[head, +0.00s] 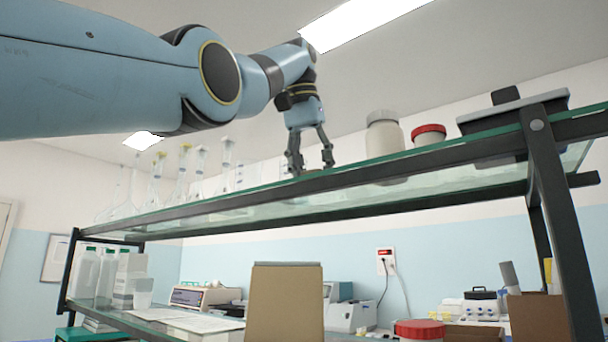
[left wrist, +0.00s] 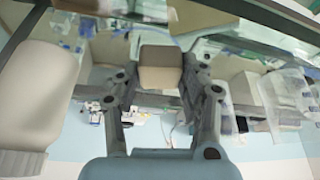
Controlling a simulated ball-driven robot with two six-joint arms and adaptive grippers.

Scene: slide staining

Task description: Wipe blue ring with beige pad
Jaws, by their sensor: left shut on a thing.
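My left gripper (head: 313,166) is at the top glass shelf, its fingers pointing down. In the left wrist view the same gripper (left wrist: 160,76) is shut on a beige block-like pad (left wrist: 160,66), held between the two fingertips. In the head view the pad is hidden or too small to make out behind the shelf edge. Whether the pad touches the glass I cannot tell. I cannot make out a blue ring in either view. My right gripper is not in view.
The glass shelf (head: 250,203) has a dark front rail. Glass flasks (head: 181,180) stand left of the gripper. A white jar (head: 384,138), a red-lidded jar (head: 429,135) and a dark tray (head: 512,112) stand to the right. The white jar is also close by in the left wrist view (left wrist: 36,95).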

